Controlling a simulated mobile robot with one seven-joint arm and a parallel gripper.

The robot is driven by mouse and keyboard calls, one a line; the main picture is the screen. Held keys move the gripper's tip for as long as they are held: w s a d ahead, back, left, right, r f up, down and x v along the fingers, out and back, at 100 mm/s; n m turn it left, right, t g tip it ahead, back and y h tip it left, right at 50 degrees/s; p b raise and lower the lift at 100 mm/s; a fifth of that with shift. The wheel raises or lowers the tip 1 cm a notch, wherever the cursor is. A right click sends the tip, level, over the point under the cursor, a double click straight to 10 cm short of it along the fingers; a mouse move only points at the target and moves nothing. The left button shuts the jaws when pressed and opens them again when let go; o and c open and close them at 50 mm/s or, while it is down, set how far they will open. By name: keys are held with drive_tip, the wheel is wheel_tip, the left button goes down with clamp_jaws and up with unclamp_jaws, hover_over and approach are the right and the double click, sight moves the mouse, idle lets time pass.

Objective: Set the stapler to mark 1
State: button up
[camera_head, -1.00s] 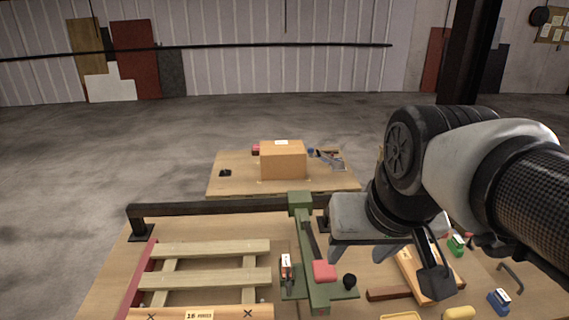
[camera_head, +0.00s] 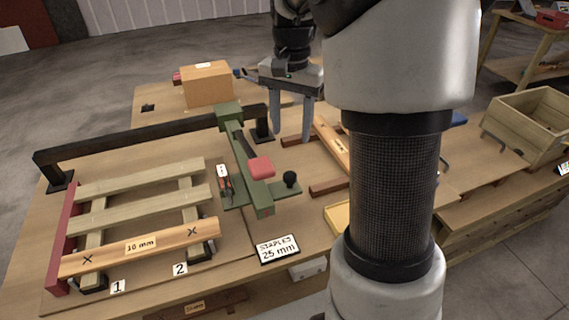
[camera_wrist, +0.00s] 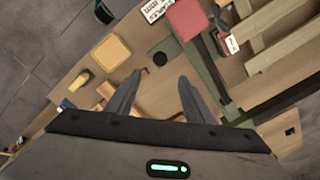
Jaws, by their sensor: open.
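The green stapler (camera_head: 237,147) has a red pad (camera_head: 260,167) on its arm and a black knob (camera_head: 290,179) at its right. It stands at the right end of a dark rail (camera_head: 150,133), right of a slatted wooden pallet (camera_head: 130,180). Mark 1 (camera_head: 118,286) and mark 2 (camera_head: 180,268) are white cards at the pallet's front; the stapler is right of both. My gripper (camera_head: 290,138) is open and empty, above the table right of the stapler. In the wrist view, the black knob (camera_wrist: 160,58) shows just beyond my open fingers, apart from them.
A "STAPLES 25 mm" card (camera_head: 277,249) lies at the table's front. Loose boards (camera_head: 333,150) and a yellow tray (camera_head: 337,217) lie right of the stapler. A cardboard box (camera_head: 207,84) stands behind. A wooden crate (camera_head: 527,122) is at the right.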

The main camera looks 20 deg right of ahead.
sight(290, 175)
wheel_tip(290, 175, down, 14)
drive_tip(key=shift+f+b, duration=0.1)
drive_tip(key=shift+b, duration=0.7)
clamp_jaws()
